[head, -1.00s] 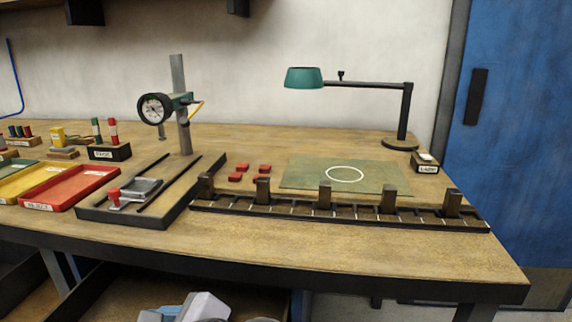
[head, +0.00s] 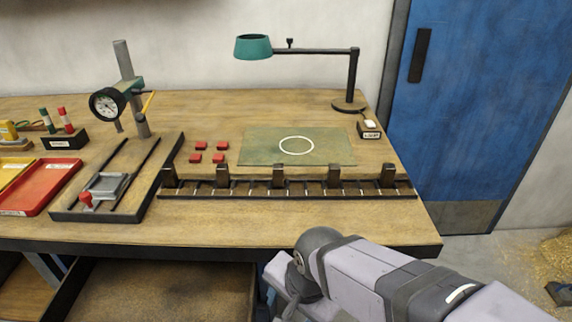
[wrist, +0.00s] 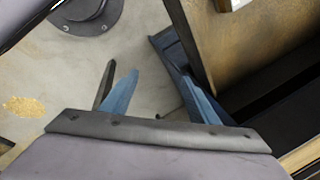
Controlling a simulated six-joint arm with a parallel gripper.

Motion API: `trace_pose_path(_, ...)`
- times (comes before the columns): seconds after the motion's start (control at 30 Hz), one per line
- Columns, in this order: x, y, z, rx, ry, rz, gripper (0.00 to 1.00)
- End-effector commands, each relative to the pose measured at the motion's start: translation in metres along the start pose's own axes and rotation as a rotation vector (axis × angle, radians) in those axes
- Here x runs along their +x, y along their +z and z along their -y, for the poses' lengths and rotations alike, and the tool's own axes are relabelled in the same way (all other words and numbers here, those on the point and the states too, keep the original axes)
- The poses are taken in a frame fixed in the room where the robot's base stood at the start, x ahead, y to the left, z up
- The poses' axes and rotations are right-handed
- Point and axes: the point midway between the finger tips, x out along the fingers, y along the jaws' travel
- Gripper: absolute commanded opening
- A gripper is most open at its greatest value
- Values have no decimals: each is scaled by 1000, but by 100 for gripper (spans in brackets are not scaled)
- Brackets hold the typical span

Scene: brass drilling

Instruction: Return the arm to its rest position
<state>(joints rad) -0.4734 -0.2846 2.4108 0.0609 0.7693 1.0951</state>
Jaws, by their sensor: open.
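My arm reaches in at the lower right of the head view, in front of the bench's front edge and clear of the bench top. My gripper (wrist: 160,88) shows in the wrist view with its fingers apart and nothing between them. Grey floor lies beyond the fingers. In the head view I cannot make out the fingers.
The wooden bench (head: 230,228) fills the left and middle. On it are a slotted black rack (head: 240,196), a green mat (head: 255,152), several red blocks, a dial gauge (head: 107,104) and a lamp (head: 253,47). A blue door (head: 470,110) stands right; brass shavings (wrist: 25,107) lie on the floor.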

Motion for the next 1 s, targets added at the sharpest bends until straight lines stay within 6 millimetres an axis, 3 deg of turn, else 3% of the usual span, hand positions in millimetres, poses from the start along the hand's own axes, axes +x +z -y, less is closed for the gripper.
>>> trace_pose_path(0.03, 14, -7, -11, -16, 17, -10, 55)
trace_pose_path(0.33, 67, -29, -58, -202, 92, -3, 55)
trace_pose_path(0.5, 107, -41, -98, -342, 145, 30, 55)
trace_pose_path(0.87, 175, -49, -176, -636, 212, 139, 55)
trace_pose_path(1.0, 140, -52, -168, -659, 211, 143, 55)
